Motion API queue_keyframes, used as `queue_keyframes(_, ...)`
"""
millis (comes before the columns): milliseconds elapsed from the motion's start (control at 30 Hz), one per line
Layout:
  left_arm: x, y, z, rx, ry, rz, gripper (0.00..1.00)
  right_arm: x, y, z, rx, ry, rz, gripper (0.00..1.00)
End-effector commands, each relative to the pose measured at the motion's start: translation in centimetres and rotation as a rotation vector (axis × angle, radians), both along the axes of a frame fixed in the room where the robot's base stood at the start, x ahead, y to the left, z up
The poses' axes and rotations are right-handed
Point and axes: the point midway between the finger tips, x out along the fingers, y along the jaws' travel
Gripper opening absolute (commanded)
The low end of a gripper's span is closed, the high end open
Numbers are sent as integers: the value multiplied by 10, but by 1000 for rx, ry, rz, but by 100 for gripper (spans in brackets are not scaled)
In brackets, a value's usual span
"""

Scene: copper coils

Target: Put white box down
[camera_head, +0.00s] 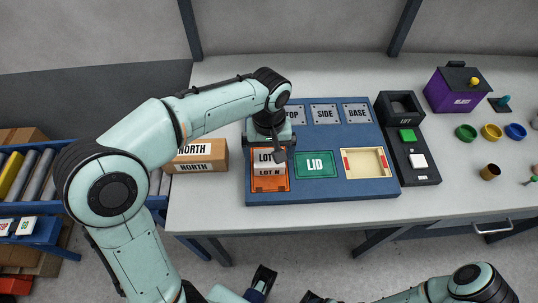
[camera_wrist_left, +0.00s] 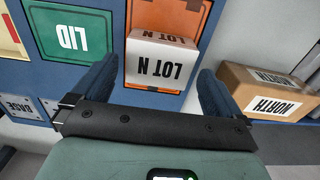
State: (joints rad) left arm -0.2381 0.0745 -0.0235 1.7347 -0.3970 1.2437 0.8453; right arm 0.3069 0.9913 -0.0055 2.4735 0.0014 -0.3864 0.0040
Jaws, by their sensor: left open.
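The white box marked LOT N (camera_wrist_left: 160,62) stands on the orange pad (camera_head: 270,186) at the left of the blue board. In the head view, the box (camera_head: 266,171) shows its labelled faces just below my left gripper (camera_head: 279,150). In the left wrist view, my left gripper (camera_wrist_left: 155,85) is open, with one blue finger on each side of the box and gaps visible between fingers and box. My right arm shows at the bottom of the head view; its gripper is too cut off to read clearly.
A brown NORTH box (camera_head: 200,154) stands left of the blue board (camera_head: 320,191). A green LID pad (camera_head: 316,164) and a cream tray (camera_head: 366,163) lie to the right. A black button panel (camera_head: 412,160) and a purple box (camera_head: 455,91) stand farther right.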

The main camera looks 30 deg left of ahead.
Motion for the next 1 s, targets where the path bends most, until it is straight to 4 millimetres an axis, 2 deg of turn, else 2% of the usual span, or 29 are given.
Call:
queue_keyframes(33, 1, 0, 15, -1, -6, 0, 100, 1, 0, 4, 0, -1, 0, 84)
queue_keyframes(200, 1, -1, 52, -1, -6, -1, 100, 3, 0, 11, 0, -3, 0, 84)
queue_keyframes(400, 1, 0, 80, -1, -3, 0, 100, 4, 0, 17, 0, -5, -1, 84)
queue_keyframes(567, 0, 0, 87, 0, 0, -1, 100, 5, 0, 18, 0, -5, -1, 84)
queue_keyframes(1000, 0, 0, 87, 0, 0, -1, 100, 5, 0, 18, 0, -6, 0, 84)
